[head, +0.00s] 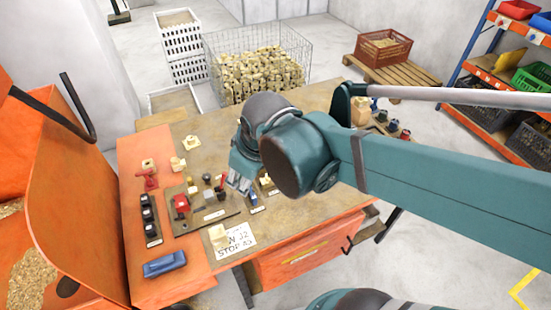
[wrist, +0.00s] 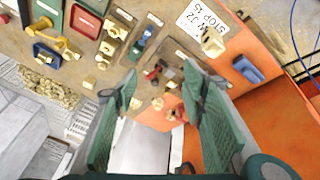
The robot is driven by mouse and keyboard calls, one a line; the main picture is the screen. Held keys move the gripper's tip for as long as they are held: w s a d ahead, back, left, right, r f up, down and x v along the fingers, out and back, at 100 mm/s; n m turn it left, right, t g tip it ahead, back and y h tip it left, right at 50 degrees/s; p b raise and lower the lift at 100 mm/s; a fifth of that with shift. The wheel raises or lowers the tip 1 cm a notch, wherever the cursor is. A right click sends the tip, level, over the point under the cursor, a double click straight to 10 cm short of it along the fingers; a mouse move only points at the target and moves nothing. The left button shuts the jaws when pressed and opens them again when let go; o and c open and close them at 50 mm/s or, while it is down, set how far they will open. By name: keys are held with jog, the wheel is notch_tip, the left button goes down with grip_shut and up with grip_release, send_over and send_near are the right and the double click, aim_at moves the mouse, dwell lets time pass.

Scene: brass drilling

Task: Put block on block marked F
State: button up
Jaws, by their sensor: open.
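Several pale brass blocks are on the workbench, but no letter F is readable on any of them. One block (head: 218,236) stands on the white paper sign; it also shows in the wrist view (wrist: 212,42). Another block (head: 191,142) sits towards the back of the bench, and one more (head: 178,163) is nearer the orange left section. My gripper (head: 240,183) is over the middle of the bench, partly hidden by my arm. In the wrist view my gripper (wrist: 160,78) has its two green fingers wide apart, with nothing held between them.
The white sign (head: 241,239) lies at the bench's front. A blue object (head: 165,264) and a red tool (head: 148,180) rest on the orange left section. Small tools crowd the middle. A wire basket of brass parts (head: 258,75) stands behind. Bare bench (head: 305,210) shows right of centre.

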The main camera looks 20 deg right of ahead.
jog(key=s+d+r+m+t, duration=0.2)
jog(key=d+r+m, duration=0.2)
jog(key=d+m, duration=0.2)
jog(key=shift+d+r+m+t+h, duration=0.3)
jog(key=shift+d+r+m+t, duration=0.1)
jog(key=shift+d, duration=0.3)
